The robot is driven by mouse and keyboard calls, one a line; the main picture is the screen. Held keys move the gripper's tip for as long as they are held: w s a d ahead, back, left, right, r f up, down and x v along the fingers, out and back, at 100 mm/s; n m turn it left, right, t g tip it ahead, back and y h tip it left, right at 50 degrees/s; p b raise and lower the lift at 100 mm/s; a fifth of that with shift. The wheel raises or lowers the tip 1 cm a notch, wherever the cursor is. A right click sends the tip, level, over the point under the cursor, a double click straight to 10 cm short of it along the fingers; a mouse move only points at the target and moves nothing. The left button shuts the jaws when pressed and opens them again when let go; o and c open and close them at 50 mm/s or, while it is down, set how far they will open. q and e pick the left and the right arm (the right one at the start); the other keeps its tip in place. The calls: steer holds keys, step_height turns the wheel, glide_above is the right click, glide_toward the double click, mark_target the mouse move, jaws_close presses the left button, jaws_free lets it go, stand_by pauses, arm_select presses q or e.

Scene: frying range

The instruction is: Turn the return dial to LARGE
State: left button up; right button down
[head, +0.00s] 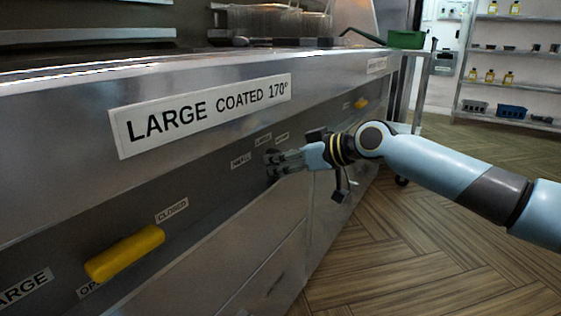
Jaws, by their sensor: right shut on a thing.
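The return dial (271,163) is a dark knob on the grey front panel, mostly hidden behind my right gripper. Small labels sit around it: one at its left seems to read SMALL (241,160), one above seems to read LARGE (263,140), and a third at upper right is too small to read. My right gripper (275,164) reaches in from the right and is shut on the dial. Which label the dial points at cannot be told. My left gripper is not in view.
A yellow handle (125,252) with OPEN and CLOSED labels sticks out at lower left. A large sign (205,112) reads LARGE COATED 170°. The wooden floor at right is clear; shelves (510,70) stand behind.

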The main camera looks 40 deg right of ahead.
steer(key=shift+f, duration=0.1)
steer(key=c, duration=1.4)
jaws_free()
steer(key=shift+c, duration=0.2)
steer(key=v, duration=0.7)
steer(key=shift+s+d, duration=0.15)
steer(key=shift+s, duration=0.1)
